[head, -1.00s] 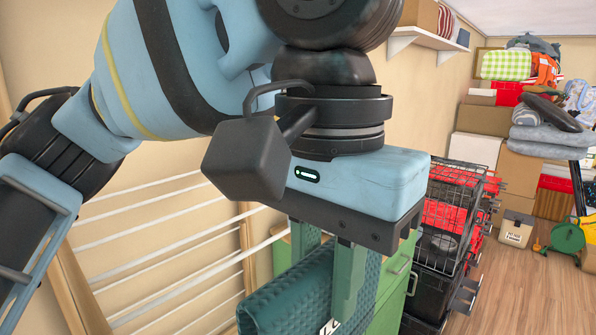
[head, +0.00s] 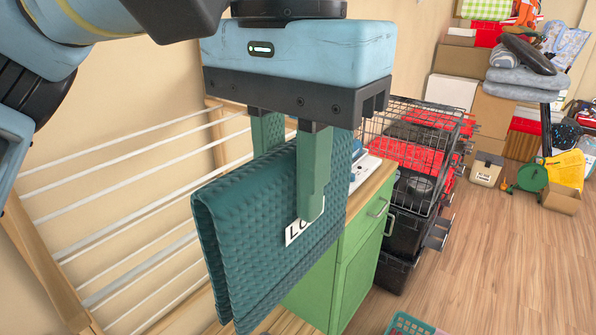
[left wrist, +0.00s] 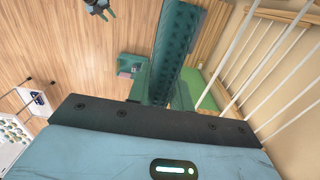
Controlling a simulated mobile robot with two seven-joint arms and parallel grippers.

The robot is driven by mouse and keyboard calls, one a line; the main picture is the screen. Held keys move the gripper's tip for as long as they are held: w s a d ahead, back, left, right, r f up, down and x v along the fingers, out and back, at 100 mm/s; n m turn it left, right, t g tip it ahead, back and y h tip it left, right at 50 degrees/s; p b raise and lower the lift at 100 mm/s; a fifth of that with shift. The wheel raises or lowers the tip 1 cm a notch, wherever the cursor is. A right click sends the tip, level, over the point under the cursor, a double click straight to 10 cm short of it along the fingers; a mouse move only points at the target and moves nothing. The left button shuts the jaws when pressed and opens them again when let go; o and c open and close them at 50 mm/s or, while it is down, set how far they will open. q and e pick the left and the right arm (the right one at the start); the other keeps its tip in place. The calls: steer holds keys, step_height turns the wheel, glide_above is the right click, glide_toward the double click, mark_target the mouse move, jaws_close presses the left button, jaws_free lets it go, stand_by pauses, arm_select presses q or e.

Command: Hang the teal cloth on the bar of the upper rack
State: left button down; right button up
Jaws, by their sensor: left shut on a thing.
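The teal cloth (head: 255,235) is quilted and folded over, hanging down in the head view with a white label on its near face. My left gripper (head: 290,168) is shut on its upper part, one green finger in front and one behind. A wooden rack (head: 45,262) with several white bars stands against the wall, left of and behind the cloth. The cloth (left wrist: 172,55) also shows in the left wrist view, apart from the rack's white bars (left wrist: 238,62). A small dark gripper, seemingly my right one (left wrist: 99,8), shows at the top; its jaws are unclear.
A green cabinet (head: 350,255) with a wooden top stands just behind and right of the cloth. Black and red totes with a wire basket (head: 410,130) stand beyond it. A teal basket (head: 410,325) is on the floor. The wooden floor (head: 500,240) at right is largely clear.

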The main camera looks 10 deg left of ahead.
arm_select(q)
steer(key=shift+w+a, duration=2.5)
steer(key=shift+a, duration=3.6)
steer(key=shift+a+f, duration=0.1)
steer(key=shift+f, duration=6.45)
steer(key=c, duration=1.2)
jaws_free()
steer(key=shift+o, duration=0.2)
steer(key=shift+r, duration=3.9)
